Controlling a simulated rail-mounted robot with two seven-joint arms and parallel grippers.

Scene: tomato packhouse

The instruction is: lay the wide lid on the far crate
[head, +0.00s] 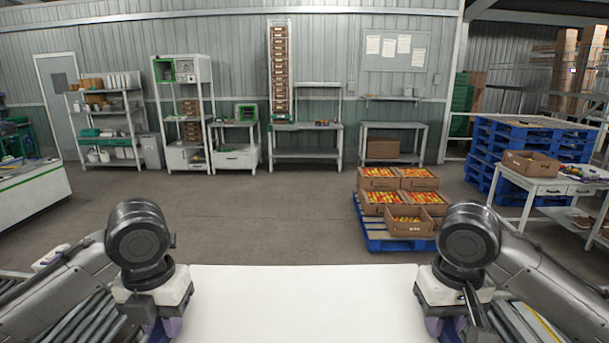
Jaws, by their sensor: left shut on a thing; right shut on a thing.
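The wide lid (300,305) is a flat white panel at the bottom middle, running out of the picture below. My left gripper (168,328) is shut on its left edge and my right gripper (434,327) is shut on its right edge. The fingertips are mostly hidden under the wrists and at the picture's bottom edge. I cannot tell which crate is the far crate; it may be hidden by the lid.
Roller conveyor shows at the lower left (85,322) and lower right (520,322). Ahead, a blue pallet (385,244) holds several cardboard tomato boxes (409,229). A white table (550,188) with an open box (532,169) stands right. The middle floor is clear.

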